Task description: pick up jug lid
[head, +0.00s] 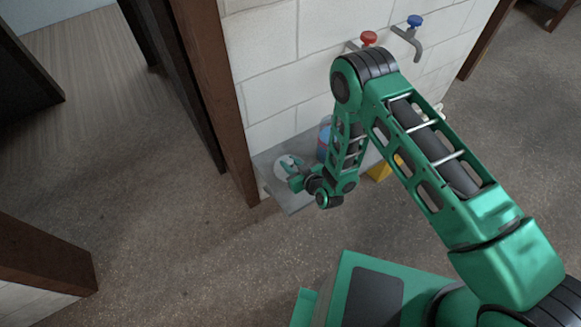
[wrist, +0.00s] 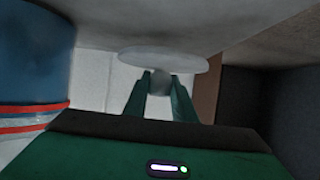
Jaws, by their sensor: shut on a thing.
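The jug lid is a pale round disc with a small grey knob. It shows in the wrist view (wrist: 163,58) and, partly hidden by my gripper, in the head view (head: 286,162) at the left end of the grey shelf. My gripper (wrist: 160,90) is shut on the lid's knob, one finger on each side; it also shows in the head view (head: 297,180). I cannot tell whether the lid touches the shelf. A blue jug with red bands (wrist: 35,55) stands close beside the lid; my arm partly hides it in the head view (head: 322,143).
The grey shelf (head: 290,203) runs along a white block wall (head: 270,60). A red-handled tap (head: 369,38) and a blue-handled tap (head: 415,21) are on the wall. A brown post (head: 225,100) stands close left of the shelf. A yellow thing (head: 379,172) shows behind my arm.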

